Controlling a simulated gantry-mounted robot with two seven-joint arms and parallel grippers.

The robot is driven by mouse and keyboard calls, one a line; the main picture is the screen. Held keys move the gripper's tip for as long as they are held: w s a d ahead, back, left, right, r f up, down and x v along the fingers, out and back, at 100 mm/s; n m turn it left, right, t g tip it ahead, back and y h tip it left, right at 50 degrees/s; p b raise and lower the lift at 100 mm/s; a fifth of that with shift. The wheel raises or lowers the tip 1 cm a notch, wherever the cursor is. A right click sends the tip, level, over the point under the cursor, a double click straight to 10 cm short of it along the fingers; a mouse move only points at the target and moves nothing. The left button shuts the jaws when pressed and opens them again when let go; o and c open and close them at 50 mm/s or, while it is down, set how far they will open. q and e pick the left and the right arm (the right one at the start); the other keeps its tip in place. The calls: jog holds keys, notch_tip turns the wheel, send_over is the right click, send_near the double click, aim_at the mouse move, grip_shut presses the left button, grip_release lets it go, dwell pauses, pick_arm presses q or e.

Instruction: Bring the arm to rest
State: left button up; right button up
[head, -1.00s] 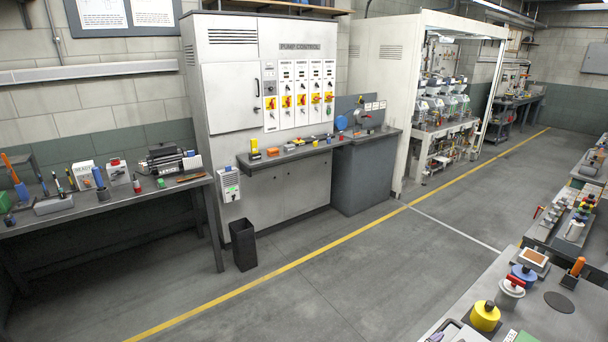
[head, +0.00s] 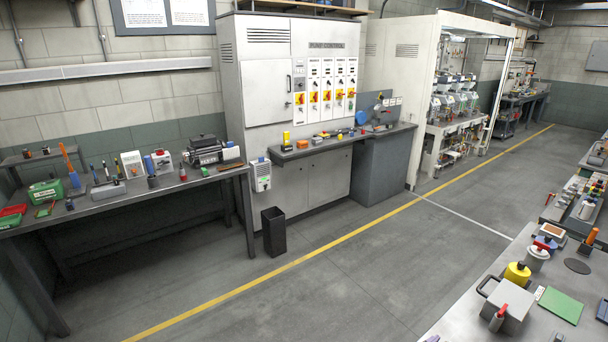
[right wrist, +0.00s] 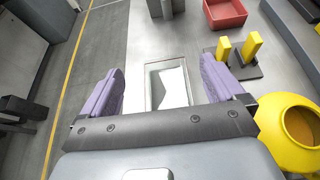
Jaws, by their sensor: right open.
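My right gripper (right wrist: 160,88) shows in the right wrist view. Its two purple fingers are wide apart with nothing held between them. Beyond the fingers, a pale rectangular framed thing (right wrist: 153,86) lies on the light grey surface below; I cannot tell what it is. Neither gripper shows in the head view, and my left gripper is in no view.
In the right wrist view, a yellow round vessel (right wrist: 300,135) is close at the right, with yellow upright pieces (right wrist: 252,46) and a red bin (right wrist: 226,13) beyond. The head view shows a cluttered left bench (head: 110,193), a black waste bin (head: 274,232) and open floor (head: 330,270).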

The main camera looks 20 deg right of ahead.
jog(key=a+f+y, duration=0.1)
jog(key=a, duration=0.2)
jog(key=s+a+f+y, duration=0.1)
jog(key=a+f, duration=0.1)
jog(key=a, duration=0.2)
jog(key=a+f+m+t+y, duration=0.1)
jog(key=a, duration=0.2)
jog(key=shift+s+a+f, duration=0.25)
jog(key=shift+s+f, duration=0.1)
jog(key=shift+f, duration=0.05)
jog(key=s+a+f+m+g+y, duration=0.1)
jog(key=s+a+f+m+y, duration=0.1)
jog(key=s+a+m+y, duration=1)
jog(key=s+a+m+h, duration=0.2)
jog(key=s+m+h, duration=0.1)
jog(key=s+m, duration=0.35)
pick_arm(q)
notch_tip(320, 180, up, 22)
jog(key=p, duration=2.2)
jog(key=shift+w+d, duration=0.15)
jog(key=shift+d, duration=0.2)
pick_arm(e)
notch_tip(320, 180, up, 22)
jog(key=w, duration=0.1)
jog(key=shift+d+g, duration=0.15)
jog(key=shift+g, duration=0.15)
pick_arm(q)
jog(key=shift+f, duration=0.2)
pick_arm(e)
jog(key=shift+f, duration=0.15)
